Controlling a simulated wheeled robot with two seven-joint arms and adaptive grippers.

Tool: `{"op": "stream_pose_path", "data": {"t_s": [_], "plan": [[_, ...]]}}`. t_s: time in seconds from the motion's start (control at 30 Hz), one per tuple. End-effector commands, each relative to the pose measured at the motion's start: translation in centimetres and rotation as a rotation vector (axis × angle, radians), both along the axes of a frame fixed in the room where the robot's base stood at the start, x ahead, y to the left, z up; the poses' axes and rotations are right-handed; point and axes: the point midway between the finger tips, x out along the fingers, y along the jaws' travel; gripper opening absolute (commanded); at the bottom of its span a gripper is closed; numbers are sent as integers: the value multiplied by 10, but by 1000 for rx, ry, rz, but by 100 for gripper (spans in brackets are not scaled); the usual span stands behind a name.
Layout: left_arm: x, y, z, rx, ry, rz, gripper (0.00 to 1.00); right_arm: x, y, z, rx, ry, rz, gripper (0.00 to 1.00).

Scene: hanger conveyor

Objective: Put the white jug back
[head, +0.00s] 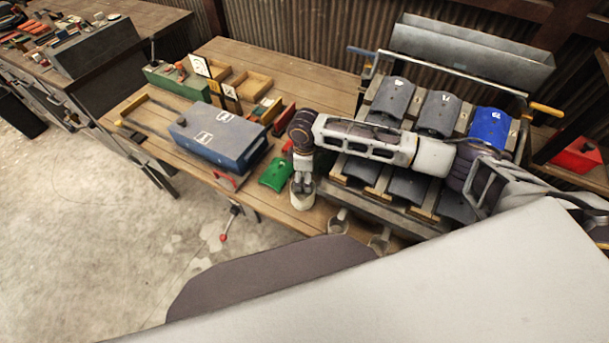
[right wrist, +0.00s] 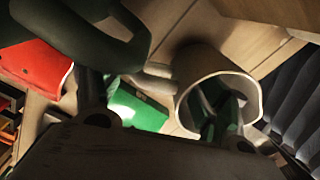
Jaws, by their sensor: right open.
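The white jug (head: 302,203) stands upright on the wooden workbench near its front edge, left of the rack of curved panels. In the right wrist view the jug (right wrist: 252,97) shows its round open mouth, with its handle (right wrist: 151,80) towards the left. My right gripper (head: 303,183) points down at the jug from above. Its two fingers are apart in the right wrist view (right wrist: 165,125); one overlaps the jug's mouth and the other is left of the handle. I cannot tell whether either touches the jug. My left gripper is not in view.
A green piece (head: 276,174) lies close left of the jug, with a blue toolbox (head: 218,138) beyond it. The panel rack (head: 437,112) is close on the right. Two pale mugs (head: 338,222) (head: 379,243) show at the bench's front edge.

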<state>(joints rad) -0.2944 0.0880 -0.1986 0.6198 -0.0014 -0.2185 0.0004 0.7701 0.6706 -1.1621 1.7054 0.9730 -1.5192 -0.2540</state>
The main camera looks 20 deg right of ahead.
Motion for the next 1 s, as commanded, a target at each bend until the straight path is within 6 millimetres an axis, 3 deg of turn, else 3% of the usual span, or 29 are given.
{"op": "stream_pose_path", "data": {"t_s": [0.37, 1.0], "plan": [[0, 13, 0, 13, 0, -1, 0, 1, 0, 22, 1, -2, -1, 74], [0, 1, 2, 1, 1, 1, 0, 3, 0, 110, 1, -2, -1, 74]]}}
